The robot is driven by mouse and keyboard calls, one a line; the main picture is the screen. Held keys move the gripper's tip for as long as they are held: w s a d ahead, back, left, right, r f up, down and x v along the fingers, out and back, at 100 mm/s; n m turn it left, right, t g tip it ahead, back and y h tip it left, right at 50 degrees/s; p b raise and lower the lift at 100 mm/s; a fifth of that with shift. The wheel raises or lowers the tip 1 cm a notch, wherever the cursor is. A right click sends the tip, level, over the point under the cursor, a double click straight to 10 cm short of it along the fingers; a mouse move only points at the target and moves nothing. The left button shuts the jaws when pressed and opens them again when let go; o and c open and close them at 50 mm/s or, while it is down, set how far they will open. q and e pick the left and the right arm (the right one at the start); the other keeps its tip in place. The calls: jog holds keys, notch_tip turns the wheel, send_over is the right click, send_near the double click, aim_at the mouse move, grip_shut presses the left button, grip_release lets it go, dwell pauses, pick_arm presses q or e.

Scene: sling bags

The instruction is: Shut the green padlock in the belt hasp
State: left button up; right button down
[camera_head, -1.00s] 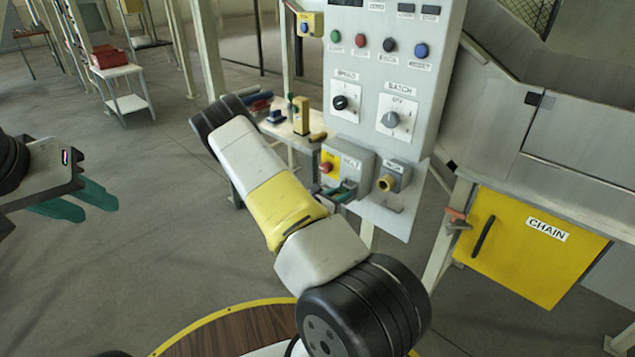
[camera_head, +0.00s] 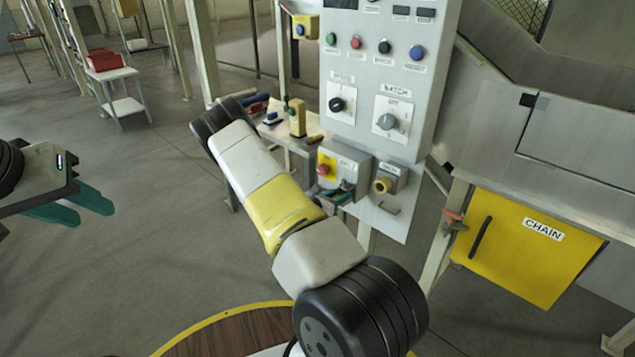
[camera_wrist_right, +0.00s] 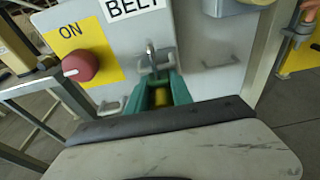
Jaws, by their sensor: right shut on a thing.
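The belt hasp (camera_wrist_right: 153,62) is a grey metal fitting below the BELT label in the right wrist view. My right gripper (camera_wrist_right: 160,80), with green fingers, is directly below and in front of it and shut on the padlock. Only a yellowish patch of the padlock (camera_wrist_right: 161,97) shows between the fingers; its green is not distinguishable from them. A grey metal loop stands above the fingertips at the hasp; I cannot tell whether it passes through or is latched. In the head view my right gripper (camera_head: 340,194) is small, below the switch box. My left gripper (camera_head: 93,211) is open and empty, far left.
A red knob (camera_wrist_right: 80,66) on a yellow ON plate is left of the hasp. The grey control panel (camera_head: 352,70) rises above the switch box. A yellow CHAIN door (camera_head: 530,260) is at right. A small bench (camera_head: 300,142) stands behind my right arm.

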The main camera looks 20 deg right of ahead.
jog(key=c, duration=1.1)
grip_release()
jog(key=shift+o, duration=0.2)
jog(key=o, duration=0.6)
jog(key=shift+o, duration=0.2)
jog(key=shift+a, duration=0.1)
jog(key=f+v, duration=0.1)
jog(key=v, duration=0.5)
jog(key=shift+s+a+f, duration=0.2)
jog(key=shift+s+a, duration=0.05)
jog(key=shift+a, duration=0.2)
